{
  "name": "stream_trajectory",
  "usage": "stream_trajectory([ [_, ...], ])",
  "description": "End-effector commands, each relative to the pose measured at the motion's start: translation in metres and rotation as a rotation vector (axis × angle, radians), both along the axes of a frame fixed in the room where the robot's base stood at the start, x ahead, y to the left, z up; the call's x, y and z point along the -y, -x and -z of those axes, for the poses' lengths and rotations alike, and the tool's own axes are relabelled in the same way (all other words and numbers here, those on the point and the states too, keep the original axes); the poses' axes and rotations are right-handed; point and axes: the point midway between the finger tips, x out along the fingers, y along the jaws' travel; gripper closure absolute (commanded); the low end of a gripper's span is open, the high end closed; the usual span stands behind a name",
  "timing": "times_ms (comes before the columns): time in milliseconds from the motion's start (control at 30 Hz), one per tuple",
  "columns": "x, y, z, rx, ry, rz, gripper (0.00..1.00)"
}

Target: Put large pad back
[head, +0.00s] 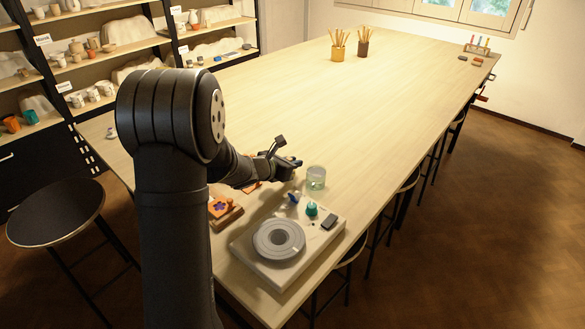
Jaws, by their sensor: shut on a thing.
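My gripper (287,163) is above the table near the clear jar, reaching in from the left. It is shut on a small, mostly hidden thing, of which a blue bit (296,161) shows at the fingertips. I cannot tell from this view whether it is the large pad. Below, on the table, a pale base (258,262) carries a round grey wheel (279,240). Behind the wheel stand a teal knob-like piece (311,209) and a blue and white piece (293,198). A dark flat block (329,222) lies at the base's right side. The held thing is apart from the base.
A clear greenish jar (316,177) stands close to my gripper's right. An orange tile with a purple shape (219,207) sits on a wooden block, left of the base. Pencil pots (338,53) stand far back. Stools line the right edge. The middle of the table is clear.

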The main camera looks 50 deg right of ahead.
Motion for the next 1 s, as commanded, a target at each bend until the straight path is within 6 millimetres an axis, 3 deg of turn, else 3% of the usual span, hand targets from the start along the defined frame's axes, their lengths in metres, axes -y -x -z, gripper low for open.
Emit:
stream_trajectory([
  [133,0.000,0.001,0.019,-0.003,-0.001,0.001,1.00],
  [533,0.000,0.001,0.024,-0.002,0.000,0.000,1.00],
  [567,0.000,0.001,0.024,-0.001,0.000,0.001,0.83],
  [667,0.000,0.001,0.023,-0.001,0.000,0.001,0.63],
  [1000,0.000,0.001,0.020,0.000,0.001,0.000,0.63],
])
